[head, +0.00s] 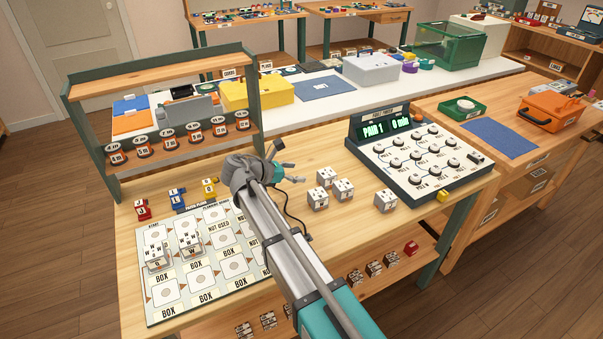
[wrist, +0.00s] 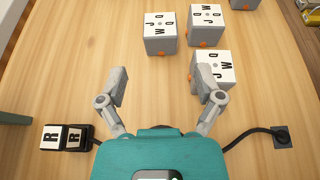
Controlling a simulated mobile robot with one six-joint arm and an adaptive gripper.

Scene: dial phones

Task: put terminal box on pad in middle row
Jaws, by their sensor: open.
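Several grey terminal boxes with white lettered tops stand on the table right of my gripper in the head view, including a front one (head: 318,199), one beside it (head: 344,189) and one apart to the right (head: 386,201). In the wrist view, one box (wrist: 215,68) is by my right finger, with two more (wrist: 160,34) (wrist: 207,24) beyond.
A console with a lit display (head: 387,126) stands behind the boxes at right. A shelf with labelled spools (head: 168,138) stands back left. The tabletop between my fingers is clear.

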